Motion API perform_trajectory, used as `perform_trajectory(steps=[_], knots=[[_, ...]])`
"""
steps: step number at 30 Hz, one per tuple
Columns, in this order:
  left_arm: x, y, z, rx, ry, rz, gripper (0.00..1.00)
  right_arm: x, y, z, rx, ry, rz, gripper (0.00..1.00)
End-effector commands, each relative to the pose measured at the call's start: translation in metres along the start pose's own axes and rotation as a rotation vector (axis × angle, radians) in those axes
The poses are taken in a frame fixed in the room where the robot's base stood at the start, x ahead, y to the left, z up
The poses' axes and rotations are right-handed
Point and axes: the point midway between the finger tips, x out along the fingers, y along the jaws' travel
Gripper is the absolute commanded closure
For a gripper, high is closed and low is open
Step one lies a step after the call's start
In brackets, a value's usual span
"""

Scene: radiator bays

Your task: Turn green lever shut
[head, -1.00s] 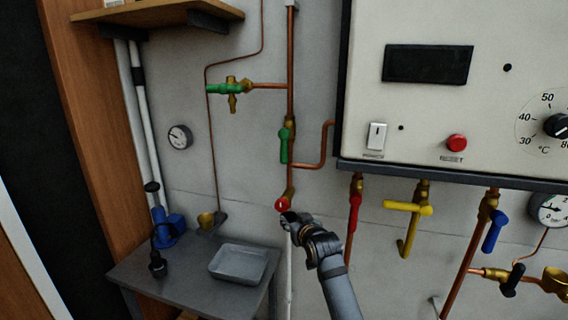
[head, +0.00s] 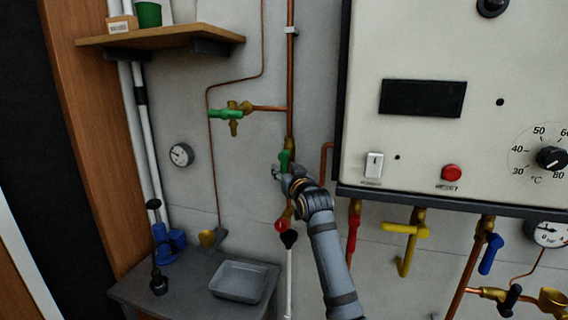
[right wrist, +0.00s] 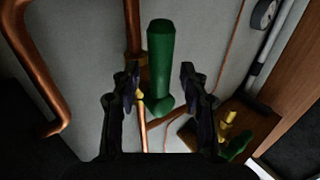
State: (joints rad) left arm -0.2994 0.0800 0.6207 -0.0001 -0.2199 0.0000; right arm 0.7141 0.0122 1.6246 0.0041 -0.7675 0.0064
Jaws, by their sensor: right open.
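A green lever (head: 284,158) points down along the vertical copper pipe (head: 290,80); its lower part is hidden by my right gripper. My right gripper (head: 281,172) is open at this lever. In the right wrist view, the lever (right wrist: 160,60) stands between the two fingers of the gripper (right wrist: 160,78), with a gap to each side. A second green lever (head: 225,114) lies level on a brass valve on the side branch to the left. It also shows in the right wrist view (right wrist: 236,147) at lower right. My left gripper is not in view.
A boiler panel (head: 450,60) stands to the right. Below it hang red (head: 352,240), yellow (head: 404,229) and blue (head: 490,253) levers. A red round part (head: 282,225) sits just below my gripper. A bench (head: 190,291) with a grey tray (head: 238,281) stands lower left.

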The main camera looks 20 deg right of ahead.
Motion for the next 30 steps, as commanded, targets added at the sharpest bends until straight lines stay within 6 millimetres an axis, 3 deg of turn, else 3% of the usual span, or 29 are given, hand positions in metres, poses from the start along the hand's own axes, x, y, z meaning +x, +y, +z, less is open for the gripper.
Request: perform_trajectory(steps=[4, 12, 22, 30], knots=[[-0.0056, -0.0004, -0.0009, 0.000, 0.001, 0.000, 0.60, 0.0122, -0.0001, -0.0005, 0.000, -0.001, 0.000, 0.56], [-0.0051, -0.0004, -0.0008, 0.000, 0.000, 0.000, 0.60, 0.0142, -0.0001, 0.0010, 0.000, 0.000, 0.000, 0.56], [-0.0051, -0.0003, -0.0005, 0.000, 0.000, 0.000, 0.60, 0.0140, -0.0001, 0.0010, 0.000, 0.000, 0.000, 0.99], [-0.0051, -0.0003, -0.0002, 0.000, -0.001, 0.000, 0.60, 0.0140, -0.0001, 0.0011, 0.000, -0.001, 0.000, 1.00]])
